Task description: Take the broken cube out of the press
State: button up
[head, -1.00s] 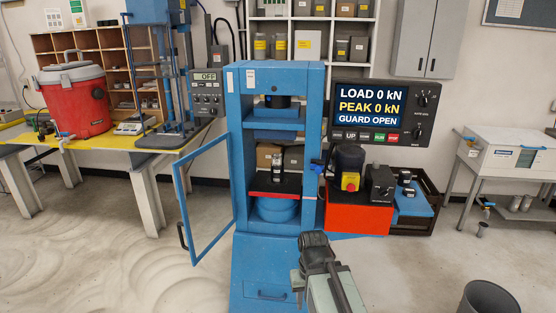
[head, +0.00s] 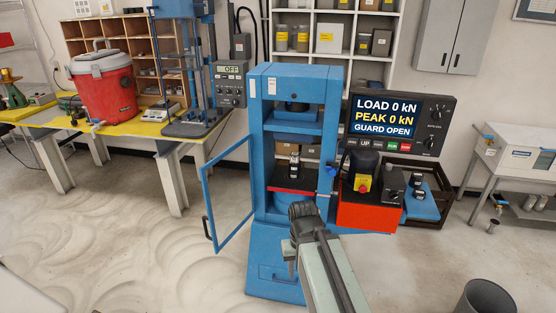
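The blue press (head: 260,130) stands in the middle of the head view with its guard door (head: 226,195) swung open to the left. A small dark and grey cube (head: 294,168) sits on the red-edged lower platen (head: 285,191) inside the press. It is too small to see any cracks. My gripper (head: 301,210) is in front of the press opening, below and slightly right of the cube in the picture. It is seen from behind, so its fingers are hidden and I cannot tell whether it is open or holds anything.
A display (head: 397,120) reads load 0 kN, peak 0 kN, guard open. Right of the press are a red-orange box (head: 366,215) and a dark tray (head: 440,215) with a blue surface and small dark pieces. A grey bin (head: 485,298) stands front right. Floor at left is clear.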

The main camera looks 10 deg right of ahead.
aim_at(294, 156)
jog(key=u, duration=4.1)
jog(key=k, duration=2.65)
jog(key=z, duration=1.4)
jog(key=i, duration=1.05)
jog(key=u, duration=0.05)
